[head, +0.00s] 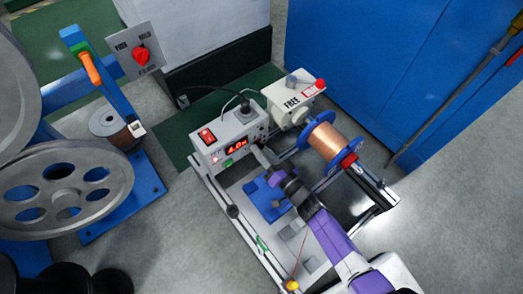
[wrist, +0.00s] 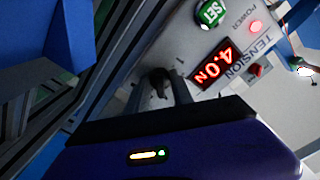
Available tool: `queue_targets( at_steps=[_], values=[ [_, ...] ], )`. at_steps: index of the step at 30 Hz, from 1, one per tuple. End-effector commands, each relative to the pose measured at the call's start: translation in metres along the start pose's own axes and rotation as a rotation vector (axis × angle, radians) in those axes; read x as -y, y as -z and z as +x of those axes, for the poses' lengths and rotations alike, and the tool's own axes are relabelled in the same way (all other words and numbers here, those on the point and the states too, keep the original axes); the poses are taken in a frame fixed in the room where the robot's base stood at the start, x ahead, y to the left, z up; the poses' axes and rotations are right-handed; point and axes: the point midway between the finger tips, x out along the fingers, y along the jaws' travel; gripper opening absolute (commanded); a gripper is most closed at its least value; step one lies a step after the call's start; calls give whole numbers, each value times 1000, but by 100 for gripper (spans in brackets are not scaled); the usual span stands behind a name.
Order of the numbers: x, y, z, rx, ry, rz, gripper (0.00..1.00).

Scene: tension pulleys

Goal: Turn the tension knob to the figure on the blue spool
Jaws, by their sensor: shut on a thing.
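The tension box (head: 212,140) is white, with a red display (head: 236,147) on its front. The display also shows in the wrist view (wrist: 216,63) and reads 4.0 N, beside the word TENSION. My gripper (head: 264,154) is at the front of the box, right of the display. In the wrist view my gripper (wrist: 160,92) is shut on the dark tension knob (wrist: 159,80), which is mostly hidden between the fingers. The blue spool (head: 325,142), wound with copper wire, is right of the box. I cannot read a figure on it.
A green SET button (wrist: 211,13) and a red lamp (wrist: 256,27) are on the panel near the display. Large grey pulleys (head: 65,190) are at left. A blue cabinet (head: 390,60) stands at the back right.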

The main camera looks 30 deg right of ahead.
Motion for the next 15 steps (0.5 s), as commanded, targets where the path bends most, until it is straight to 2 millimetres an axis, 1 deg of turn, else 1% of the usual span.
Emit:
queue_targets(
  at_steps=[3,6,15],
  values=[
    [-1,-1,-1,1,-1,-88,0],
    [-1,-1,-1,2,-1,-131,0],
    [-1,-1,-1,2,-1,-141,0]
  ],
)
